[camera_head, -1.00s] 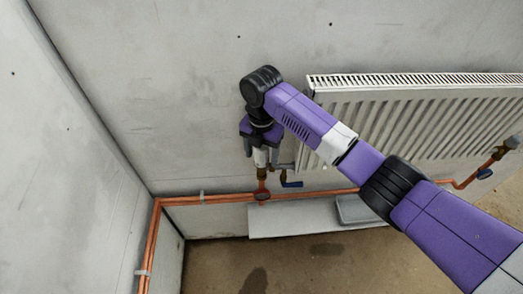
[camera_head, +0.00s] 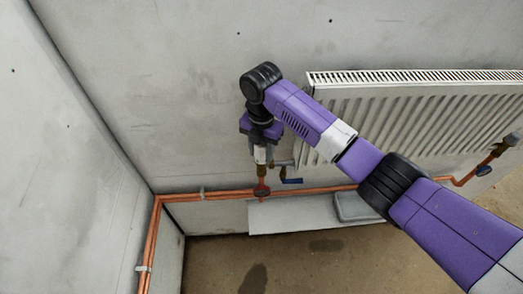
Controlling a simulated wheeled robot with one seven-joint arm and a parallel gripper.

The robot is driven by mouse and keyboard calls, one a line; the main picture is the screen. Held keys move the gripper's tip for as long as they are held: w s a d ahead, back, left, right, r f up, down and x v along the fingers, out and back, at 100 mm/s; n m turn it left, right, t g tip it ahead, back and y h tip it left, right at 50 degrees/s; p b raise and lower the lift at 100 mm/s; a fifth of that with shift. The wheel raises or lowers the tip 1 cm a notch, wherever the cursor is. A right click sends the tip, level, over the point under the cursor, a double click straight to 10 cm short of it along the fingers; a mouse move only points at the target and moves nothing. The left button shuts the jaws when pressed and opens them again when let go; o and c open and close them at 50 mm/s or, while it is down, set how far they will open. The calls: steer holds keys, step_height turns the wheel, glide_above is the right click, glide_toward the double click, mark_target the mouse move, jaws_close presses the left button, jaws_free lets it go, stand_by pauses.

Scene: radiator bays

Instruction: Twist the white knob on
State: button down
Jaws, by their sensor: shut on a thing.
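The white knob (camera_head: 260,155) sits upright on a brass valve body (camera_head: 261,170) at the radiator's lower left. My gripper (camera_head: 262,148) points down from above and is shut on the knob. The knob's top is hidden between the fingers, and its lower white part shows below them. The knob's turn angle cannot be read from this view.
The white radiator (camera_head: 420,120) hangs on the wall to the right. Copper pipes (camera_head: 225,194) run low along the wall. A blue-handled valve (camera_head: 291,180) is close to the right of the knob. A pale board (camera_head: 285,217) with a grey tray (camera_head: 358,207) lies below.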

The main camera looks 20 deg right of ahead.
steer(key=shift+s+f, duration=0.1)
steer(key=shift+f, duration=0.05)
steer(key=shift+a+m+p, duration=0.1)
steer(key=shift+m+p, duration=0.95)
steer(key=shift+m, duration=0.05)
steer(key=m+p, duration=0.3)
steer(key=m, duration=0.1)
steer(key=shift+s+m, duration=0.1)
steer(key=shift+m, duration=0.2)
steer(key=m+p, duration=0.2)
steer(key=m, duration=0.2)
steer(key=shift+a, duration=0.1)
steer(key=shift+f+m, duration=0.15)
steer(key=shift+m, duration=0.45)
steer(key=c, duration=0.8)
jaws_free()
steer(key=shift+o, duration=0.2)
steer(key=shift+o, duration=0.2)
